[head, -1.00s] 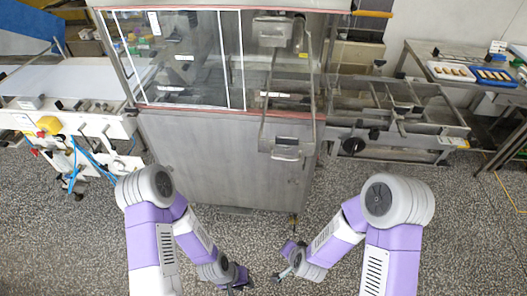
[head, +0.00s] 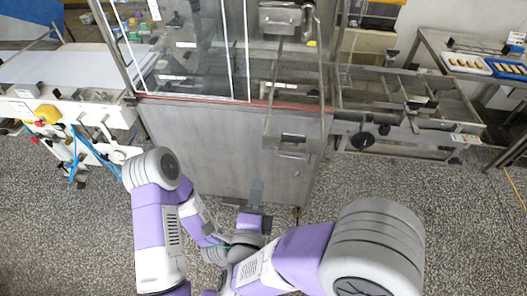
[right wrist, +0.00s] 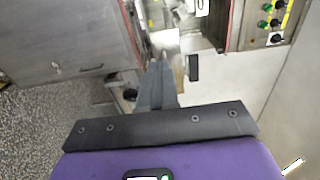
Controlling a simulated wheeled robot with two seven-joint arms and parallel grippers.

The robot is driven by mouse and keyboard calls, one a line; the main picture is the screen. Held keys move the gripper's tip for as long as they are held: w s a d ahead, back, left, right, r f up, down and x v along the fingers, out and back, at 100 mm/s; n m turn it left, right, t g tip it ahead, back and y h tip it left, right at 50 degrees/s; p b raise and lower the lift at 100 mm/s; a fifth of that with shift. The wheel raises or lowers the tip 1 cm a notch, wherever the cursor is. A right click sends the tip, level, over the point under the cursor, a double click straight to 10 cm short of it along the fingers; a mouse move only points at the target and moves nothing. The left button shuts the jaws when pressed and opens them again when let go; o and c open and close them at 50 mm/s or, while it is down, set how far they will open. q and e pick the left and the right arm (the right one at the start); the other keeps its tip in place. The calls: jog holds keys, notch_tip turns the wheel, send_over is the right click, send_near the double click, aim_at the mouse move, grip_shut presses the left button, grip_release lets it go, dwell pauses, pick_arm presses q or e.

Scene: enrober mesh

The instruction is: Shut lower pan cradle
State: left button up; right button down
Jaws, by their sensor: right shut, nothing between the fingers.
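The lower pan cradle appears to be the metal piece with a bar handle (head: 293,142) low on the front right of the enrober, standing out from the cabinet face. I cannot tell how far out it is. My right gripper (head: 257,184) is shut and empty, below and left of that handle, in front of the cabinet and apart from the handle in the picture. In the right wrist view its closed fingers (right wrist: 156,68) point towards machine parts. My left gripper is hidden behind my right arm.
The enrober cabinet (head: 190,140) fills the middle. A similar handled metal piece (head: 280,20) sits higher. A wire-frame conveyor (head: 400,95) extends right, with a black knob (head: 362,140). A white conveyor (head: 55,65) stands left. The speckled floor (head: 445,220) at right is clear.

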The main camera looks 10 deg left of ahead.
aim_at(265, 145)
jog(key=w+p, duration=0.1)
jog(key=w, duration=1)
jog(key=shift+w, duration=0.4)
